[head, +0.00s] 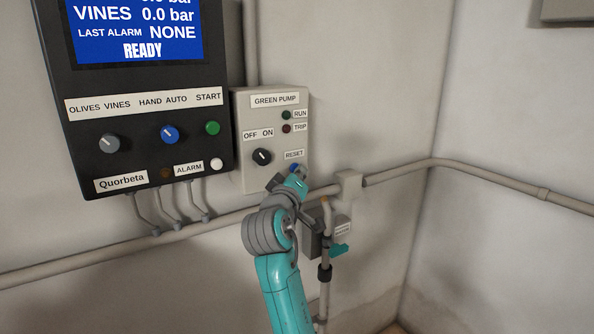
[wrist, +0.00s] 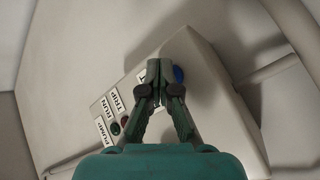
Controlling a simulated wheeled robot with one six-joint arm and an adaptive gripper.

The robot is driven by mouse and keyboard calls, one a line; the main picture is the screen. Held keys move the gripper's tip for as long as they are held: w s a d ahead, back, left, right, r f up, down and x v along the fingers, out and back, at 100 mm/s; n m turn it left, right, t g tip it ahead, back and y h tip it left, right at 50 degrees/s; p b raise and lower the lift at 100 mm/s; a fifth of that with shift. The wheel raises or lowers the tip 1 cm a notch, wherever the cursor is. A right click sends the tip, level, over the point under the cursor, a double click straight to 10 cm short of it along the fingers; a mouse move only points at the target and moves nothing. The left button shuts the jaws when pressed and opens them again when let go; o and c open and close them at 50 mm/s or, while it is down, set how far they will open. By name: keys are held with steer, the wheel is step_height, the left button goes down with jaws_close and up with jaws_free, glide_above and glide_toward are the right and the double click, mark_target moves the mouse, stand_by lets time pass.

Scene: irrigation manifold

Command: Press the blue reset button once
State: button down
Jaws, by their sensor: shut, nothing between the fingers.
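The blue reset button (head: 294,168) is on the lower right of the grey green pump box (head: 244,150), under the RESET label (head: 294,154). In the head view my gripper (head: 290,176) is right at the button and partly covers it. In the wrist view the blue button (wrist: 178,75) shows just right of the fingertips of my gripper (wrist: 160,88). The fingers are shut with nothing between them. I cannot tell whether the fingertips touch the button.
The box also carries an OFF/ON knob (head: 262,157), a RUN lamp (head: 286,115) and a TRIP lamp (head: 286,128). The black controller (head: 150,140) is at left, its screen reading READY. A pipe (head: 390,172) runs below. A valve with a teal handle (head: 339,250) is at lower right.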

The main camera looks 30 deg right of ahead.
steer(key=shift+s, duration=0.95)
steer(key=s, duration=0.5)
stand_by(0.3)
stand_by(0.7)
